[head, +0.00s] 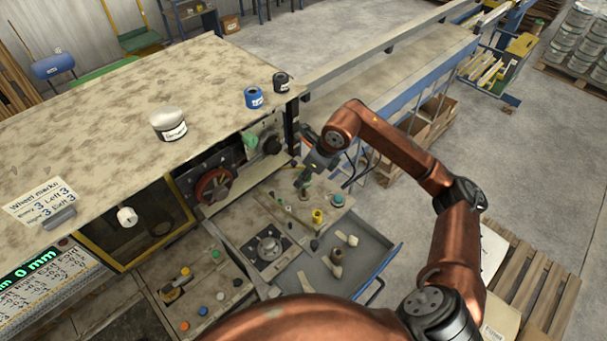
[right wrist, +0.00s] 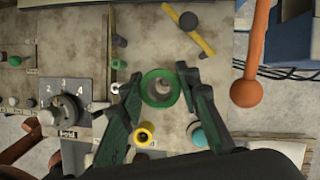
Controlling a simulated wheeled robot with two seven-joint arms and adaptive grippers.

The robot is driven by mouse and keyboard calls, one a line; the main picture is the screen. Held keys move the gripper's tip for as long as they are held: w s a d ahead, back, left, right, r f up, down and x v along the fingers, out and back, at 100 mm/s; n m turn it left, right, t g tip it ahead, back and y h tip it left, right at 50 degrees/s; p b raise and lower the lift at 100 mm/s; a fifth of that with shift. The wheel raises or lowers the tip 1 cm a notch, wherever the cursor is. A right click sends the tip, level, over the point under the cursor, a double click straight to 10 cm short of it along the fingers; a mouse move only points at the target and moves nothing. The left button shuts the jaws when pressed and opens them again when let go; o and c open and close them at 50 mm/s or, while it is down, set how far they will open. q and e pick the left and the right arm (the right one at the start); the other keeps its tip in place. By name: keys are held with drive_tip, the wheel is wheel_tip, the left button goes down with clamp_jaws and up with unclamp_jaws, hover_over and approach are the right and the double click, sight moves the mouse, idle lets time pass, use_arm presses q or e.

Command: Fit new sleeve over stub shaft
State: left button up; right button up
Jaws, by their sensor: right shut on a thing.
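My right gripper (head: 306,180) is over the bench panel beside the machine. In the right wrist view its two dark green fingers (right wrist: 160,88) are closed on opposite sides of a green ring-shaped sleeve (right wrist: 160,87), seen end-on. A small pale grey round thing shows inside the sleeve's bore; I cannot tell whether it is a post in the sleeve or something below it. In the head view the sleeve is small and partly hidden by the gripper. A green part (head: 249,140) shows on the machine face; I cannot make out which part is the stub shaft. My left gripper is not in view.
A yellow ring piece (right wrist: 145,134) and a teal-topped piece (right wrist: 198,137) stand close to the fingers. A dial plate (right wrist: 64,110) is at left. A red wheel (head: 214,187) is on the machine front. An open blue-grey drawer (head: 360,258) lies below the panel.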

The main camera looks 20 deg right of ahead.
drive_tip(key=shift+w+f, duration=0.4)
drive_tip(key=shift+f, duration=0.3)
drive_tip(key=shift+s+f+b, duration=0.35)
drive_tip(key=shift+f+b, duration=0.05)
drive_tip(key=shift+f, duration=0.05)
drive_tip(key=shift+w+f+b, duration=0.2)
drive_tip(key=shift+f+b, duration=0.25)
drive_tip(key=shift+f, duration=0.25)
drive_tip(key=shift+s+f+b, duration=0.1)
drive_tip(key=shift+f+b, duration=0.25)
drive_tip(key=shift+b, duration=0.05)
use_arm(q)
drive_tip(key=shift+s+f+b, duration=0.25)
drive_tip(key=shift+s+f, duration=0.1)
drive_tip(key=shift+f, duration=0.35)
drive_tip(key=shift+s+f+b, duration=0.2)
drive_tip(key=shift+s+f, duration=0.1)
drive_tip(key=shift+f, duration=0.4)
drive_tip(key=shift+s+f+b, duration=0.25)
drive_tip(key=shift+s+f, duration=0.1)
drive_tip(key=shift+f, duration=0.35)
use_arm(e)
drive_tip(key=shift+f, duration=0.75)
drive_tip(key=o, duration=1.3)
drive_tip(key=shift+c, duration=0.2)
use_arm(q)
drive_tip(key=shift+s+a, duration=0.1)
